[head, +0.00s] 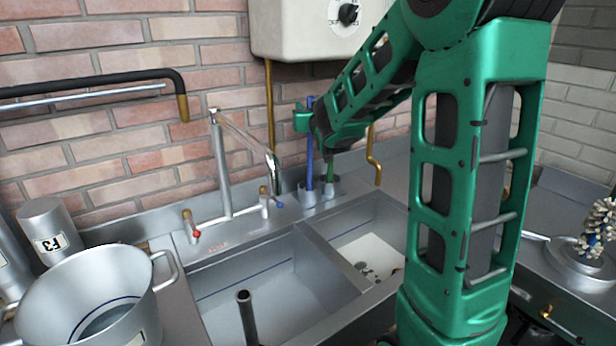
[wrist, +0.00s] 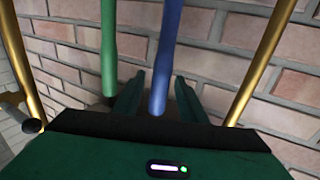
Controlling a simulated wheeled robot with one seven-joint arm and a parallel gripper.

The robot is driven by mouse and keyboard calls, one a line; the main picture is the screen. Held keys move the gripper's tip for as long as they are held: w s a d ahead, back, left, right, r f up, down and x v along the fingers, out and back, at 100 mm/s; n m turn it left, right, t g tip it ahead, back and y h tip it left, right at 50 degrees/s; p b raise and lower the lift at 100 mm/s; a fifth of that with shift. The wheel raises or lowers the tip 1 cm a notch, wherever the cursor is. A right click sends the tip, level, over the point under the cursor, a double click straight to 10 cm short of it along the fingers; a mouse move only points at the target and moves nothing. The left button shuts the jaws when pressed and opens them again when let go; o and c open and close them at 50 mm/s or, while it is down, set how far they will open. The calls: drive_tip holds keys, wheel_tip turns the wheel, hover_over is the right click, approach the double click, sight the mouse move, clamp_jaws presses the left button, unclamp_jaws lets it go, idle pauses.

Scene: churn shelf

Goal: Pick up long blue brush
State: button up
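The long blue brush (head: 310,155) stands upright in a metal holder (head: 308,197) behind the sink, with its lower end hidden. My gripper (head: 303,120) is at the upper part of its handle. In the wrist view, the blue handle (wrist: 165,55) runs between the two green fingers of my gripper (wrist: 157,90). The fingers are apart, with a gap visible on each side of the handle. A green brush (head: 329,172) stands close to the right of the blue one in the head view; its green handle (wrist: 109,45) is left of the blue one in the wrist view.
A tap (head: 221,165) stands left of the brushes. A brass pipe (head: 269,105) runs down the brick wall behind, below a white heater box (head: 315,25). The double sink (head: 250,285) is in front. A large pot (head: 90,295) stands at the left.

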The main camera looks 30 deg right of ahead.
drive_tip(key=shift+x, duration=1.45)
drive_tip(key=shift+c, duration=0.4)
clamp_jaws()
drive_tip(key=shift+s+r, duration=0.1)
drive_tip(key=shift+r, duration=0.05)
